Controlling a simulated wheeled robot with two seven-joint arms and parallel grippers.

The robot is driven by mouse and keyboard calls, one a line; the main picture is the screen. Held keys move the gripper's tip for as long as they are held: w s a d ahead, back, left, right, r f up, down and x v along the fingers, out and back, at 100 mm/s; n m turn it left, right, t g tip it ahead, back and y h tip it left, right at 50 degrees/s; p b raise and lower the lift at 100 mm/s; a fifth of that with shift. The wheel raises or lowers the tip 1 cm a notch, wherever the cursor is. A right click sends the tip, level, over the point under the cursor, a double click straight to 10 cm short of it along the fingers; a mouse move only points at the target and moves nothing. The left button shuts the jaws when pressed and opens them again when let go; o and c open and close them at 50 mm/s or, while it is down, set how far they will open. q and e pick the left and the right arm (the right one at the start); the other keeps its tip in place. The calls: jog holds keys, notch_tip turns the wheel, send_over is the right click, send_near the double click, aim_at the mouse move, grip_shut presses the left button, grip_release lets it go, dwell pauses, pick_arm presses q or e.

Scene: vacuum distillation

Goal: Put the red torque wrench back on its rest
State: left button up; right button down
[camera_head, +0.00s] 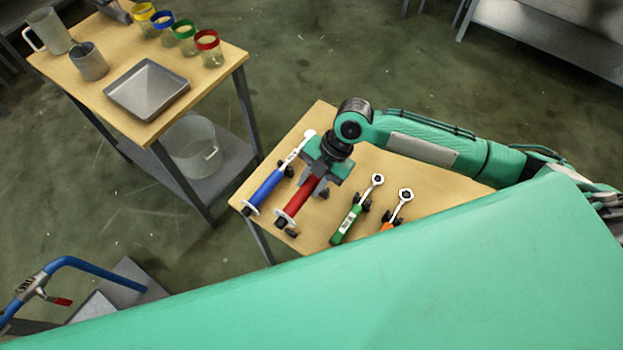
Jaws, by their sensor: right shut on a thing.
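The red torque wrench (297,200) is in the middle of the head view, over the small wooden table, with its handle end pointing down-left. My right gripper (322,176) is shut on it near the upper end of the red handle and hides the wrench's head. Small black rest pieces (291,233) show by the lower end of the red handle. I cannot tell whether the wrench touches its rest or hangs just above it. My left gripper is not in view.
A blue wrench (266,188) lies close on the left. A green wrench (347,221) and an orange wrench (388,226) lie on the right. Another table on the left holds a metal tray (147,89) and several coloured-rim jars. My green body covers the lower right.

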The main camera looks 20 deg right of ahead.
jog(key=shift+a+r, duration=0.1)
jog(key=shift+r, duration=0.15)
jog(key=shift+s+f, duration=0.1)
jog(key=shift+f, duration=0.3)
jog(key=shift+f+b, duration=1.7)
jog(key=shift+f, duration=0.9)
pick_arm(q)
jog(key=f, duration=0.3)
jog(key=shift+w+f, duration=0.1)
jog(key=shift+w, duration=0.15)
pick_arm(e)
jog(key=shift+f, duration=0.1)
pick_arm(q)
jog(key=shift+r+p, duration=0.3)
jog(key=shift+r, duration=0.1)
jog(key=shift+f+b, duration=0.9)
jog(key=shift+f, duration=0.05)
pick_arm(e)
jog(key=shift+f, duration=1.45)
jog(key=c, duration=1.2)
grip_release()
jog(key=shift+o, duration=0.8)
